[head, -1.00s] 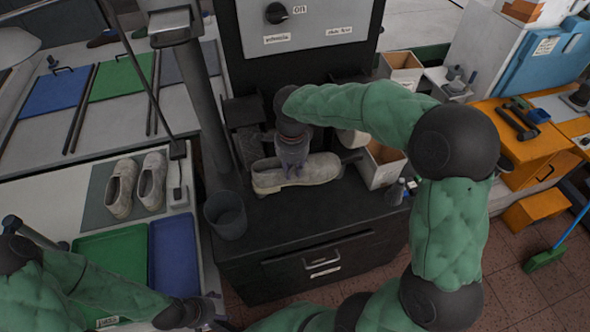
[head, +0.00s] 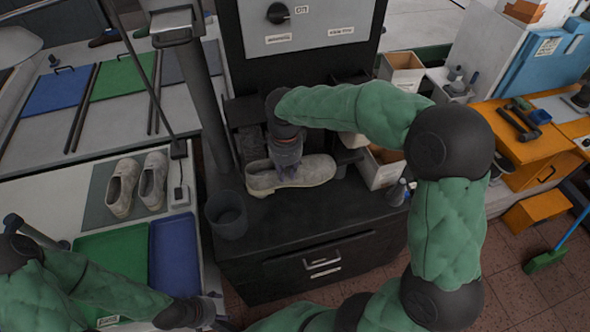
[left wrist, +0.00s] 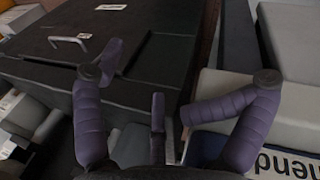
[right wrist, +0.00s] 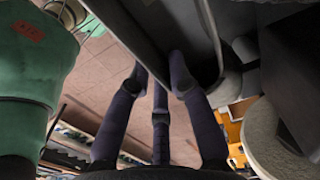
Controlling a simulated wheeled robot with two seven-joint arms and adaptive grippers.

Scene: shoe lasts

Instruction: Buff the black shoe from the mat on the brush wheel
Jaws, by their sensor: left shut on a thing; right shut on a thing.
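A pale grey shoe (head: 315,172) lies sideways at the dark machine's ledge in the head view; I see no black one there. My right gripper (head: 287,172) reaches down into its opening and is shut on it; the fingertips are partly hidden. My left gripper (head: 212,312) is by the near table corner. In the left wrist view its fingers (left wrist: 175,110) look spread; what they hold is unclear.
A pair of pale shoes (head: 122,188) stands on a dark mat (head: 95,190). Green (head: 110,250) and blue (head: 172,262) trays lie in front. A dark cup (head: 226,215) stands left of the held shoe. A white box (head: 380,172) stands right of it.

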